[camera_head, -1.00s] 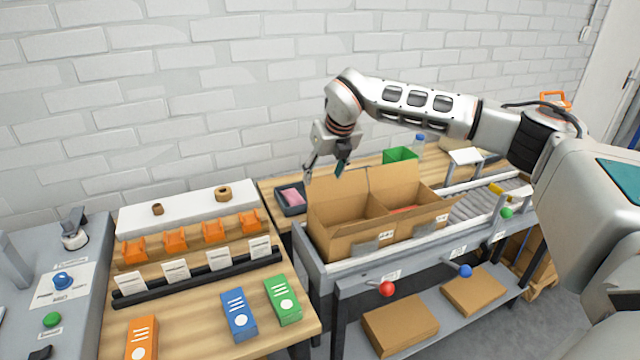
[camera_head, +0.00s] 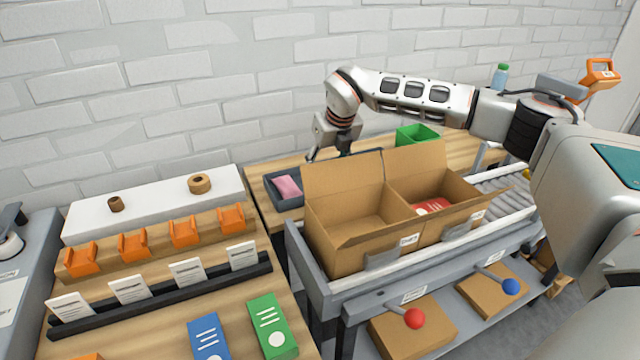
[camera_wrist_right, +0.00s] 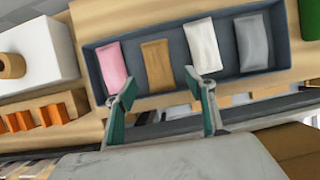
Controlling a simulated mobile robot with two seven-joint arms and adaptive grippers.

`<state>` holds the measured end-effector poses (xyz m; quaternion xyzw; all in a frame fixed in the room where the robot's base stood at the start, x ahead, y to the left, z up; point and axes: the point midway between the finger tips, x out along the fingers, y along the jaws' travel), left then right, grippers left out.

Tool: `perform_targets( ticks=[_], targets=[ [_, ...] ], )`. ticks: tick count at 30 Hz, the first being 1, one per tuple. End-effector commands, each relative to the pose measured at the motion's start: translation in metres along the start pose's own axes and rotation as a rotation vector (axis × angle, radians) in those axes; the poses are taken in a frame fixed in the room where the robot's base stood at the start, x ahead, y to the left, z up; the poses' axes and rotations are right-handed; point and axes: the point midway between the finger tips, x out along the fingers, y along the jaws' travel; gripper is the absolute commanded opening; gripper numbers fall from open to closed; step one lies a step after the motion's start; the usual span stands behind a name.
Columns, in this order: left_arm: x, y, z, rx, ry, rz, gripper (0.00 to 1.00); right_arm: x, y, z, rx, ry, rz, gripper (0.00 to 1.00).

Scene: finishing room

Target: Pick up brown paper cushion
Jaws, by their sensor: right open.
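The brown paper cushion (camera_wrist_right: 157,64) lies in a dark tray (camera_wrist_right: 126,36) in the right wrist view, between a pink cushion (camera_wrist_right: 112,66) and a white cushion (camera_wrist_right: 203,46). A grey cushion (camera_wrist_right: 251,42) lies at the tray's right. My right gripper (camera_wrist_right: 164,84) is open and empty, its fingertips near the tray's front edge and to either side of the brown cushion's lower end. In the head view my right gripper (camera_head: 328,152) hangs behind the open carton, over the tray (camera_head: 288,203). The brown cushion is hidden there; the pink one (camera_head: 287,187) shows. My left gripper is not in view.
A green bin (camera_head: 417,137) stands to the right. Orange holders (camera_head: 184,232) are at the left.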

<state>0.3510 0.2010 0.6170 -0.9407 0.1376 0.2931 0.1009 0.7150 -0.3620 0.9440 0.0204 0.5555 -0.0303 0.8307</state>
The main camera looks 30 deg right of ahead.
Motion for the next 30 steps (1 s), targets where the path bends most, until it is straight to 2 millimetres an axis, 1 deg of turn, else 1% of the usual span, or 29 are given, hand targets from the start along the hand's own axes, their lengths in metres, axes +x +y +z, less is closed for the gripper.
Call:
perform_targets(
  ticks=[1,5,9,13,16,30],
  targets=[
    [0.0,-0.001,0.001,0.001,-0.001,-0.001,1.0,0.006,0.0,-0.001,0.001,0.002,0.0,0.54],
    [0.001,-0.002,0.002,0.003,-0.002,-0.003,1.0,0.019,0.002,-0.001,0.0,0.002,0.0,0.54],
    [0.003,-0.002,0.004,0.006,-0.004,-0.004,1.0,0.041,0.004,-0.002,0.001,0.003,0.0,0.54],
    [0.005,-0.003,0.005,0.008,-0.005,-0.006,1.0,0.055,0.003,-0.002,0.001,0.002,0.0,0.54],
    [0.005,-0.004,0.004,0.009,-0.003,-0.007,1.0,0.058,0.003,-0.001,0.0,0.0,0.0,0.54],
    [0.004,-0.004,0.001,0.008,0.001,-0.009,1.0,0.059,0.004,-0.001,-0.001,0.0,0.0,0.54]
  ],
)
